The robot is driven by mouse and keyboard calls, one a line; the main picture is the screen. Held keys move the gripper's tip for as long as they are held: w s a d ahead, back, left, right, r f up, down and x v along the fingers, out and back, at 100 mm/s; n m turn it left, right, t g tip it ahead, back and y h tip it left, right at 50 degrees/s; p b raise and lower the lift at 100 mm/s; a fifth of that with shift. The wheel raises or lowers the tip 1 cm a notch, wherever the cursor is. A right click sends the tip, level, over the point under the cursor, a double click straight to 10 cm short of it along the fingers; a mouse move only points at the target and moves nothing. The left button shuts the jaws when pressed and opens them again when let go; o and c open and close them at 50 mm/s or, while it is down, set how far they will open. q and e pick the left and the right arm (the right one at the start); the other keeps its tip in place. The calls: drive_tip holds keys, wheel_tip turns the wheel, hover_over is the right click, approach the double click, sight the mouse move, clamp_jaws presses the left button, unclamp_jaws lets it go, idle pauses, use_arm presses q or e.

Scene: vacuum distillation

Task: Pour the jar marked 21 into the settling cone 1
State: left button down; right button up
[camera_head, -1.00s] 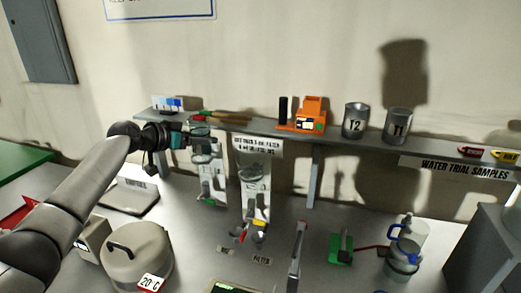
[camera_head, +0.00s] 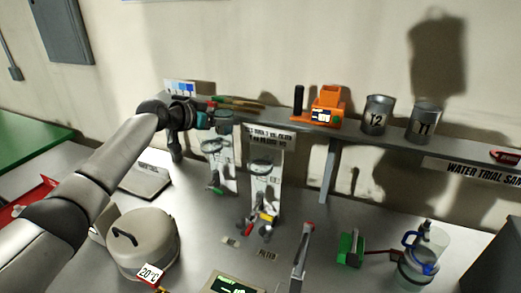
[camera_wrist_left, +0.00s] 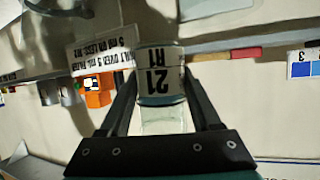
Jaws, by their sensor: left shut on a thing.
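My left gripper (camera_head: 208,120) is shut on the jar marked 21 (camera_head: 224,122). In the left wrist view the jar (camera_wrist_left: 160,75) sits between the two fingers (camera_wrist_left: 163,105), its label upside down in this turned-over view. Two settling cones hang on white boards: a left one (camera_head: 211,147) and a right one (camera_head: 262,167). The jar is above them, nearer the left cone and slightly to its right, apart from both. I cannot read which is cone 1. No pouring stream is visible. My right gripper is out of view.
A shelf (camera_head: 400,145) runs behind, holding an orange device (camera_head: 328,106) and grey cups T2 (camera_head: 376,115) and T1 (camera_head: 424,122). A round lidded vessel (camera_head: 145,245) stands front left. A green-based stand (camera_head: 351,249) and a blue-handled jug (camera_head: 420,258) are at right.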

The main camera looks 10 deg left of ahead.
use_arm(q)
drive_tip(key=shift+s+d+f+m+t+y+p, duration=0.2)
drive_tip(key=shift+d+m+y+p, duration=0.3)
drive_tip(key=shift+p, duration=0.65)
drive_tip(key=shift+s+d+f+m+t+y+p, duration=0.1)
drive_tip(key=shift+d+f+m+y+p, duration=0.15)
drive_tip(key=shift+m+p, duration=0.6)
drive_tip(key=d+f+m+y+p, duration=0.1)
drive_tip(key=p, duration=0.1)
drive_tip(key=d+f+m+p, duration=0.1)
drive_tip(key=p, duration=0.2)
drive_tip(key=shift+s+t+y, duration=0.35)
drive_tip(key=shift+t, duration=0.05)
drive_tip(key=shift+r+m, duration=0.25)
drive_tip(key=shift+a, duration=0.1)
drive_tip(key=shift+r, duration=0.1)
drive_tip(key=shift+m+y, duration=0.3)
